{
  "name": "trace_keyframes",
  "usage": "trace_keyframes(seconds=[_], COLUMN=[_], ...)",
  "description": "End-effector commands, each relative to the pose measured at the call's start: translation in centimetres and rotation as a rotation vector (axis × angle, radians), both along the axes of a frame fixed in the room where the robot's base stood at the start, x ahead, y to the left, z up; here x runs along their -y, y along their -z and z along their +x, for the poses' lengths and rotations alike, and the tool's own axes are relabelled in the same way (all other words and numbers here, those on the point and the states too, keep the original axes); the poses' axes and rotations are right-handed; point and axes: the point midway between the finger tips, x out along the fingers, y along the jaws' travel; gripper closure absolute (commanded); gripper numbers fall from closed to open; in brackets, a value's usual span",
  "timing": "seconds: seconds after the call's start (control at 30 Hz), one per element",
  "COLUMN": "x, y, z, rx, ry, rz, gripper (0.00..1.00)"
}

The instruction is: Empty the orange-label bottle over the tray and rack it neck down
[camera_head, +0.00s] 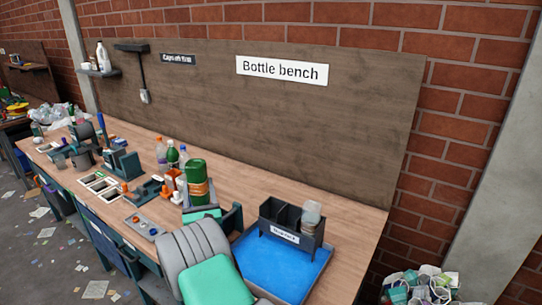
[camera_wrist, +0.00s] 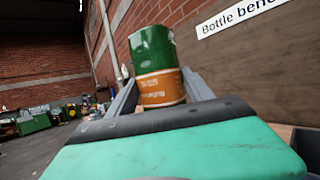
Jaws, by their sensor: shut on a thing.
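The green bottle with the orange label (camera_head: 197,173) is held above the bench. In the wrist view the bottle (camera_wrist: 152,50) stands between my gripper's fingers (camera_wrist: 158,92), which are shut on it. Its wide green end points up and its neck is not visible. The dark rack (camera_head: 283,236) stands at the back of the blue tray (camera_head: 272,262), to the right of my gripper (camera_head: 205,212). The rack's right compartment holds a clear bottle (camera_head: 312,212); its left compartments look empty.
Several bottles, one with a green cap (camera_head: 183,155), stand behind and left of the held bottle. A small grey tray with caps (camera_head: 144,227) and white-rimmed bins (camera_head: 100,186) lie further left. A wooden back panel (camera_head: 260,120) rises behind the bench.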

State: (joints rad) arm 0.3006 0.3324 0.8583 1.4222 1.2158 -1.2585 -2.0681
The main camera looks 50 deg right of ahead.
Motion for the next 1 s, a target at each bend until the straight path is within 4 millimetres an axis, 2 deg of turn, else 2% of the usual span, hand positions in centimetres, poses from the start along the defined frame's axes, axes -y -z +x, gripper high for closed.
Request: trace_keyframes(seconds=[0.03,0.2,0.3,0.4,0.5,0.67,1.0], x=[3.5,13.5,17.7,20.4,21.6,21.8,21.8], y=[-1.2,-3.0,-3.7,-4.0,-4.1,-3.4,0.3], z=[-1.3,-6.5,-9.4,-11.6,-12.7,-12.9,-12.8], rx=[-0.002,-0.004,-0.004,-0.006,-0.006,-0.005,-0.005], ry=[0.067,0.262,0.349,0.405,0.433,0.438,0.437], rz=[0.000,0.002,0.003,0.004,0.005,0.005,0.004], gripper=[0.84,0.84,0.84,0.84,0.84,0.84,0.84])
